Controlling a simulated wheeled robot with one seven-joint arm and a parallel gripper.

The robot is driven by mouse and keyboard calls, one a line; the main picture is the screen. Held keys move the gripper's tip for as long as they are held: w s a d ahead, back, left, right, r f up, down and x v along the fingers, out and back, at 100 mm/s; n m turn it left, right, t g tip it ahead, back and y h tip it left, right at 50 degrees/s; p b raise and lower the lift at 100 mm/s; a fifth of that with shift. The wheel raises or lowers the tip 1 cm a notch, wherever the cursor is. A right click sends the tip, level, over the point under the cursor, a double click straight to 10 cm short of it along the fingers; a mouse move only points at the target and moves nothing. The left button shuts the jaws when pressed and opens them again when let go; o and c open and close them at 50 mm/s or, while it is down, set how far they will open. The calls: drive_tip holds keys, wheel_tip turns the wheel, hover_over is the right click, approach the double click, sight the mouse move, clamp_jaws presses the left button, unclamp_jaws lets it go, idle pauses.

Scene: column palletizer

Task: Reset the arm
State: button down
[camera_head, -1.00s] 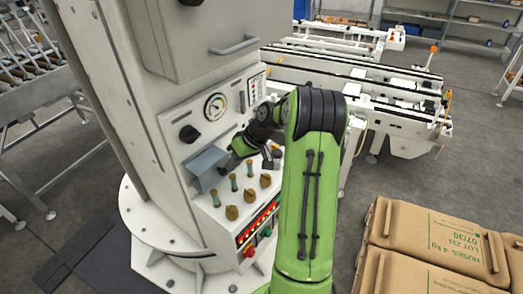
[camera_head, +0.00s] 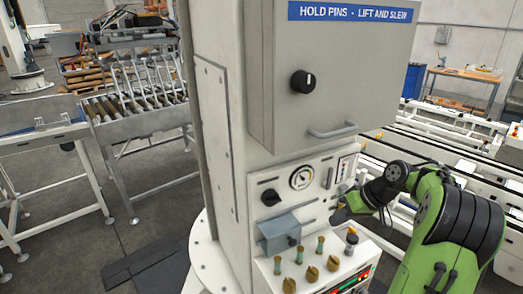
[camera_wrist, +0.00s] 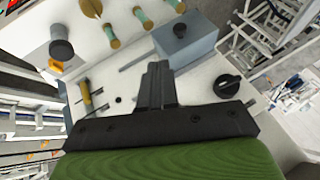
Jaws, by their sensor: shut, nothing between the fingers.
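My gripper (camera_wrist: 158,85) is shut and empty in the wrist view, its two dark fingers together in front of the control panel (camera_wrist: 130,75). The green arm reaches in from the right in the head view, with the gripper mostly hidden beside the panel's right edge. The grey box (camera_head: 283,232) on the panel is left of it; it shows just beyond the fingertips in the wrist view (camera_wrist: 188,42). I cannot tell the exact gap between fingers and panel.
The white column carries a pressure gauge (camera_head: 302,177), a black knob (camera_head: 270,197), several brass pegs and knobs (camera_head: 312,272), and a cabinet (camera_head: 335,75) above. A roller conveyor (camera_head: 140,110) stands at left. White conveyor rails (camera_head: 440,150) lie behind the arm.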

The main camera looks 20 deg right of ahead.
drive_tip(key=s+a+r+g+h+b, duration=0.1)
drive_tip(key=a+r+h, duration=0.1)
drive_tip(key=a, duration=0.7)
drive_tip(key=s+a+r+h+b, duration=0.1)
drive_tip(key=a+r, duration=0.2)
drive_tip(key=a, duration=0.5)
drive_tip(key=s+a+t+h, duration=0.1)
drive_tip(key=s+a, duration=0.2)
drive_tip(key=s, duration=0.4)
drive_tip(key=s+a+f+t+b, duration=0.1)
drive_tip(key=s+a, duration=0.2)
drive_tip(key=s, duration=0.5)
drive_tip(key=shift+a+h, duration=0.3)
drive_tip(key=shift+h, duration=0.1)
drive_tip(key=shift+s, duration=0.15)
drive_tip(key=shift+f, duration=0.1)
